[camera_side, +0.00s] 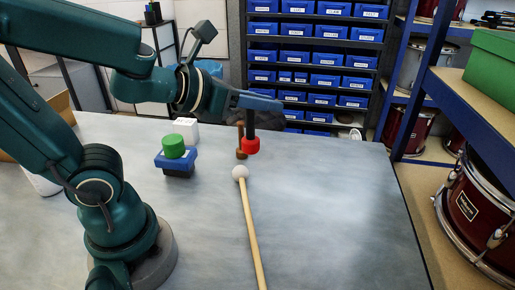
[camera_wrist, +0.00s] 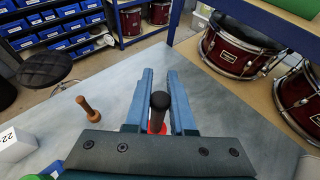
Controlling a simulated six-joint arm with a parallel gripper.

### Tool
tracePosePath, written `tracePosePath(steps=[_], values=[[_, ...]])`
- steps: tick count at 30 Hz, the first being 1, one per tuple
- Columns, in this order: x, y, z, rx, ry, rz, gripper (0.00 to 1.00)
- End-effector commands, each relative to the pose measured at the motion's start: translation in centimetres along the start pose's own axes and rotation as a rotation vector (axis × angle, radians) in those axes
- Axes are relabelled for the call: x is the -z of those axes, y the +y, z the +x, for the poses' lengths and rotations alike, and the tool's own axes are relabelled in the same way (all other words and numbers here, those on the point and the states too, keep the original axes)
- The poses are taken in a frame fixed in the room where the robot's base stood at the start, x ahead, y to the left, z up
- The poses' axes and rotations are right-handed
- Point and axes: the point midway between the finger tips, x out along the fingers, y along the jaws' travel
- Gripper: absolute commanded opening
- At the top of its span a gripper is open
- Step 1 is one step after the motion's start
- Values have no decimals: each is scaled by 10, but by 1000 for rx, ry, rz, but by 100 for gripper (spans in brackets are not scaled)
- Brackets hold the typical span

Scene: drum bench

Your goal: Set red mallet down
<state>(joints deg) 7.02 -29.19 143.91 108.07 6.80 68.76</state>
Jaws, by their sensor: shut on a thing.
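The red mallet has a red head (camera_side: 251,145) and a black handle (camera_side: 250,119). It hangs upright, head down, below my gripper (camera_side: 262,102). In the wrist view its black handle end (camera_wrist: 160,101) stands between the two blue fingers of my gripper (camera_wrist: 160,76), which are shut on it. Part of the red head (camera_wrist: 157,128) shows beneath. The head is at or just above the grey bench (camera_side: 325,190); I cannot tell whether it touches.
A brown wooden piece (camera_wrist: 88,108) stands close by on the bench. A white-headed beater (camera_side: 240,172) lies in front. The bench's right side is clear.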

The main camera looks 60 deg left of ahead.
Motion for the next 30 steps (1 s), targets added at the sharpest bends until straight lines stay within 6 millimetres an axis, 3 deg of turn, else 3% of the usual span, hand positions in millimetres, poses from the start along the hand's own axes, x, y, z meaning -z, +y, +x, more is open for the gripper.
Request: tracePosePath(steps=[6, 11, 14, 20, 24, 30], values=[[-20, 18, 4, 6, -3, -16, 0], [-38, 18, 2, 100, -3, 24, 0], [-46, 10, -1, 188, 0, 71, 0], [-52, -25, -4, 462, 23, 202, 0], [-50, -49, 0, 688, 37, 304, 0], [-39, -68, 8, 953, 35, 417, 0]])
